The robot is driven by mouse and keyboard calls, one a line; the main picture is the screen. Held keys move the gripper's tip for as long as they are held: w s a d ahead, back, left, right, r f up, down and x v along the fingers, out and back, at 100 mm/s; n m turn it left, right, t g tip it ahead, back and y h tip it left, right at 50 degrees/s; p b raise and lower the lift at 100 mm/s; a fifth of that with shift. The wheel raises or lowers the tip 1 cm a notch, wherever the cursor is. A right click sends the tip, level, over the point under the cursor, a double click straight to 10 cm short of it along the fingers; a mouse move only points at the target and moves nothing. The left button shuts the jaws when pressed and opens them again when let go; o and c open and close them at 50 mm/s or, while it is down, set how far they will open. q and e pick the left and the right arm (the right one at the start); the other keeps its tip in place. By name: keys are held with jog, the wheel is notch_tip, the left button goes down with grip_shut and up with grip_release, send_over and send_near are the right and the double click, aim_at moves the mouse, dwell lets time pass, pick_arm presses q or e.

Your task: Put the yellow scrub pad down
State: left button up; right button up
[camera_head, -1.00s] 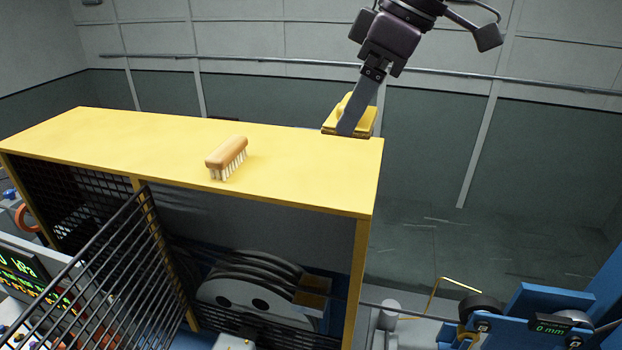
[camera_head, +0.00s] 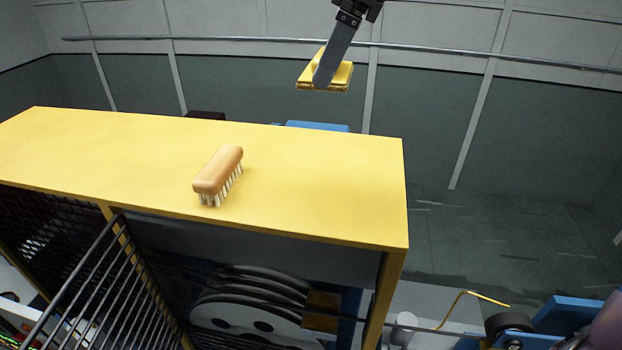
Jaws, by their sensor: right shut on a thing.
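The yellow scrub pad (camera_head: 341,77) is in the upper middle of the head view. My right gripper (camera_head: 325,72) is shut on it and holds it up, apart from the yellow cabinet top (camera_head: 310,180) and beyond its far edge in the picture. One grey finger shows in front of the pad; the other finger is hidden. My left gripper is not in view.
A wooden brush (camera_head: 218,172) with white bristles lies on the cabinet top, left of its middle. The top is clear to the brush's right and left. Behind the far edge show a blue thing (camera_head: 316,126) and a dark thing (camera_head: 205,115). A black grille (camera_head: 85,285) stands in front.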

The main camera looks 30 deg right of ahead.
jog(key=shift+w+f, duration=0.2)
jog(key=shift+f, duration=0.45)
jog(key=shift+w+f, duration=0.15)
jog(key=shift+f, duration=0.45)
notch_tip(320, 180, down, 8)
jog(key=s, duration=0.2)
send_over(321, 199)
jog(key=d, duration=0.1)
jog(key=f, duration=0.5)
jog(key=shift+s+d, duration=0.1)
jog(key=shift+s, duration=0.15)
jog(key=shift+s+f, duration=0.1)
jog(key=shift+f, duration=0.3)
jog(key=shift+s+f, duration=0.2)
jog(key=shift+f, duration=0.45)
jog(key=shift+w+f, duration=0.1)
jog(key=shift+f, duration=0.75)
jog(key=shift+w+f, duration=0.1)
jog(key=shift+f, duration=0.2)
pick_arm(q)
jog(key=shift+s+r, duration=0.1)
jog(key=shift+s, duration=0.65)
